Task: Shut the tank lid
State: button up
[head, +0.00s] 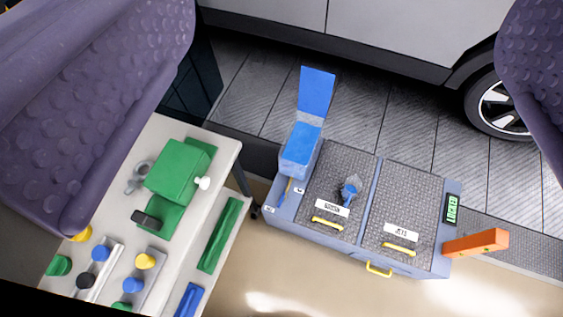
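A small blue tank (299,152) stands at the left end of a grey-blue cabinet. Its blue lid (316,91) stands up at the tank's back edge, so the tank looks open, with bright blue showing at its top. My gripper (315,190) shows as two large purple textured fingers at the left and right picture edges. They are wide apart with nothing between them. The tank and lid lie well beyond the fingers, untouched.
The cabinet has two dark textured panels with yellow handles (400,249), a blue knob (350,190), a green display (451,209) and an orange arm (475,243). A white table (222,150) with a green machine (178,172) stands left. A car (390,30) is behind.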

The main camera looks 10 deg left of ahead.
aim_at(316, 86)
jog(key=l+z, duration=0.2)
jog(key=z, duration=0.2)
jog(key=l+z, duration=0.2)
jog(key=z, duration=0.2)
jog(key=i+l+z, duration=0.15)
jog(key=l+z, duration=0.25)
jog(key=i+l+z, duration=0.2)
jog(key=l+z, duration=0.15)
jog(key=l, duration=0.15)
jog(key=i+l+z, duration=0.25)
jog(key=l+z, duration=0.15)
jog(key=i+l+z, duration=0.55)
jog(key=i, duration=0.15)
jog(key=i+z, duration=0.25)
jog(key=i+u, duration=0.75)
jog(key=i+l+u, duration=0.15)
jog(key=i+u, duration=0.2)
jog(key=i+j+u, duration=0.15)
jog(key=i+u, duration=0.95)
jog(key=i+j+u, duration=0.1)
jog(key=i+u, duration=0.6)
jog(key=i, duration=0.25)
jog(key=i+l+u, duration=0.2)
jog(key=i+u, duration=0.15)
jog(key=i+l+u, duration=0.35)
jog(key=i, duration=0.2)
jog(key=i+j+u, duration=0.15)
jog(key=i+u, duration=0.95)
